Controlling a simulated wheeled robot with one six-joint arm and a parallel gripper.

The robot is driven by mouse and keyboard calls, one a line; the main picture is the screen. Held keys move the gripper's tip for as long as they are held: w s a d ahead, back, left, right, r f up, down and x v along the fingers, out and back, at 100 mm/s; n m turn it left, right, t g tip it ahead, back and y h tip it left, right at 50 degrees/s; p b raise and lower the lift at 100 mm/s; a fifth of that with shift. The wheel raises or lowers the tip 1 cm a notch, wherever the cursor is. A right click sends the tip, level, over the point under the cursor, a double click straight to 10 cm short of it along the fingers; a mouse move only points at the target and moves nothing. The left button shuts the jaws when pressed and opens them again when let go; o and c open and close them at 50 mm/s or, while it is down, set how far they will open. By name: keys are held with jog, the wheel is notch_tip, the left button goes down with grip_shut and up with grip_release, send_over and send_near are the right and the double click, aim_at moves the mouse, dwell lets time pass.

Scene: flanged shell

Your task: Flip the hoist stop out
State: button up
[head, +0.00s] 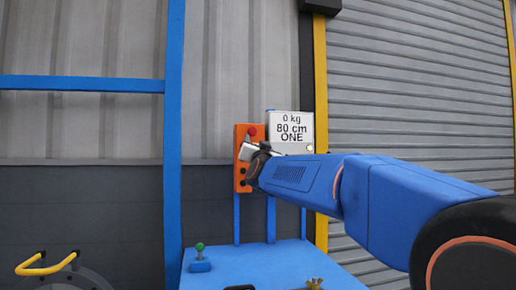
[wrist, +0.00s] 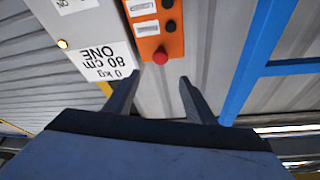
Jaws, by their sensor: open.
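The orange control box (head: 240,172) is mounted upright beside the white display, with a round red stop button (head: 252,131) at its top. In the wrist view the picture is turned over, so the orange box (wrist: 147,47) comes down from the top edge with the red button (wrist: 160,57) at its lower end. My gripper (wrist: 160,77) is open and empty. Its fingers point toward the box, and the red button shows between and just beyond the tips, apparently untouched. In the head view my arm hides part of the box. I cannot tell whether the button is pressed in.
A white display (head: 291,129) reading "0 kg 80 cm ONE" sits right of the box. A blue post (head: 174,150) stands to the left. Below is a blue table (head: 240,270) with a green-knobbed lever (head: 200,260). A yellow handle (head: 45,266) is at lower left.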

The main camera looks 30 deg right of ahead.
jog(key=shift+v, duration=1.7)
jog(key=shift+s, duration=0.1)
